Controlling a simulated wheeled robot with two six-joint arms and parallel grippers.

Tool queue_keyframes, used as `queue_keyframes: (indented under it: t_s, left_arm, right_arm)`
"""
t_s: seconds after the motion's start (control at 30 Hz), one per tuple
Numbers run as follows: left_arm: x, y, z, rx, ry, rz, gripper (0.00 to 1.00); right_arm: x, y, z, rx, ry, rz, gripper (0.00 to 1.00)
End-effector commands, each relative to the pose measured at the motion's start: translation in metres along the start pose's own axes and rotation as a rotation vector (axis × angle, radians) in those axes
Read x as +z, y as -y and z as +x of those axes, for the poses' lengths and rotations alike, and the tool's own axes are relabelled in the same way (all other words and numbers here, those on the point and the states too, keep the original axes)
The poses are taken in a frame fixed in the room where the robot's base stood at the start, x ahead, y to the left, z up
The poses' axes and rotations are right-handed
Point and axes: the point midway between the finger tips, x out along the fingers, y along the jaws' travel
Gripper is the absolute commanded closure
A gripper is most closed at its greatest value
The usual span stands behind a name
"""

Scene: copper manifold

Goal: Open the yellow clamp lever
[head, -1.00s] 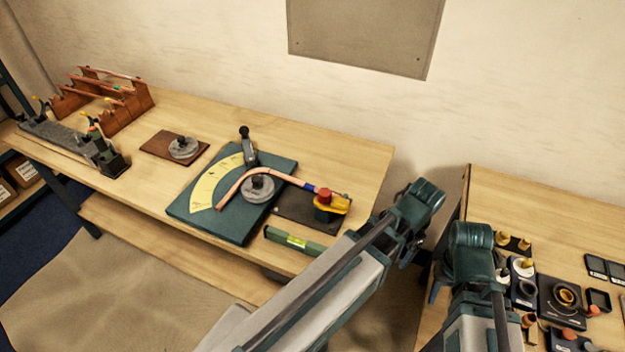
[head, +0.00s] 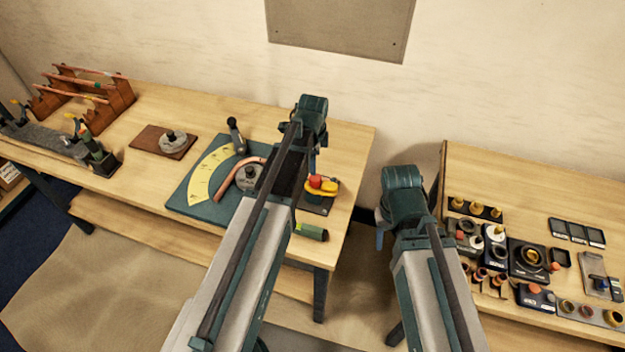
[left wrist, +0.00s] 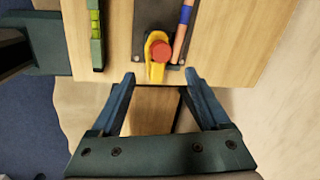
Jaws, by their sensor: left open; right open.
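The yellow clamp lever (head: 330,187) with its red knob (head: 315,181) sits on a dark plate at the right of the bending station. It also shows in the left wrist view (left wrist: 156,70), its yellow end pointing towards my fingers. My left gripper (left wrist: 159,77) is open and empty, its fingertips spread to either side of the lever's near end; contact cannot be told. In the head view my left arm partly covers the station. My right gripper (head: 379,238) hangs in the gap between the benches, its fingers mostly hidden by the arm.
The copper tube (left wrist: 184,30) with a blue band runs beside the clamp. A green spirit level (left wrist: 96,35) lies on the other side. The teal bending board (head: 185,198) is left of my left arm. A right-hand bench (head: 480,165) carries several small parts.

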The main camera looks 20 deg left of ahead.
Motion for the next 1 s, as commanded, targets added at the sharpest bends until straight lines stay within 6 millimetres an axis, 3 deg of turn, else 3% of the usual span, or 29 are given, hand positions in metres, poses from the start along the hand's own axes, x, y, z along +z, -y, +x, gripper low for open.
queue_keyframes:
  t_s: [0.8,1.0]
  left_arm:
    - [0.000,-0.001,0.113,0.000,0.000,-0.002,0.21]
    - [0.000,-0.001,0.130,0.000,0.000,-0.002,0.21]
  right_arm:
    - [-0.007,0.010,0.111,0.003,-0.001,-0.014,0.50]
    - [-0.008,0.011,0.127,0.003,-0.001,-0.013,0.50]
